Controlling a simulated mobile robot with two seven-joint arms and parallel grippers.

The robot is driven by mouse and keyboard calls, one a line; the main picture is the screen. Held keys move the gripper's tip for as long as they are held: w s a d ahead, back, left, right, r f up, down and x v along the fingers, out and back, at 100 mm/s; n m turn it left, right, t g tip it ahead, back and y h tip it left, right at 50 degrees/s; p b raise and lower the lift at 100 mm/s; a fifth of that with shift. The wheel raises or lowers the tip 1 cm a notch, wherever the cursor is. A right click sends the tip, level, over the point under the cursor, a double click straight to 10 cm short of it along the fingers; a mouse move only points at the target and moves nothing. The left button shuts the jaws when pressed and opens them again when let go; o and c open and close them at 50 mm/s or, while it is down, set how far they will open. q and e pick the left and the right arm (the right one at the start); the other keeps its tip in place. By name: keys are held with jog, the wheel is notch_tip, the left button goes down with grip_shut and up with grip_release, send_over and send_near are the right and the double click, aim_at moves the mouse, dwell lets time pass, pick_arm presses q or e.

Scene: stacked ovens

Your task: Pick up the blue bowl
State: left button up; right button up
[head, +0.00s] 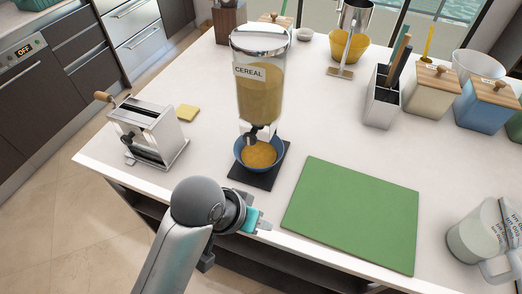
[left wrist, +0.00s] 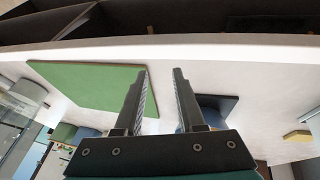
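The blue bowl (head: 242,157) stands upright on a dark square mat (head: 262,180), under the spout of the cereal dispenser (head: 262,95), with yellow-brown cereal in it. My left gripper (head: 262,224) is at the counter's front edge, nearer to me than the bowl and apart from it. In the left wrist view my left gripper (left wrist: 162,72) has its two fingers spread with nothing between them. There the bowl (left wrist: 212,117) shows only partly behind one finger, next to the dark mat (left wrist: 226,101). My right gripper is not in view.
A green board (head: 352,213) lies right of the mat. A metal hand-cranked machine (head: 147,130) and a yellow sponge-like block (head: 187,113) stand left. A utensil holder (head: 383,98), canisters (head: 432,92) and a pitcher (head: 472,240) are at right. The counter's front edge is close to my gripper.

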pick_arm(q)
jog(key=w+d+r+m+g, duration=0.1)
jog(key=w+d+r+m, duration=0.15)
jog(key=d, duration=0.35)
jog(key=w+d+r+m+g, duration=0.1)
jog(key=w+d+r+m, duration=0.1)
jog(key=d+r, duration=0.3)
jog(key=w+a+r+t+y, duration=0.2)
jog(key=w+a+r+y, duration=0.2)
jog(key=w+r+y, duration=0.3)
jog(key=shift+s+d+b+x, duration=0.15)
jog(key=shift+b+x, duration=1.3)
jog(key=shift+x, duration=2.7)
jog(key=shift+s+d+b+x, duration=0.1)
jog(key=shift+b+x, duration=1.35)
jog(key=shift+x, duration=2.7)
jog(key=shift+f, duration=0.15)
grip_shut()
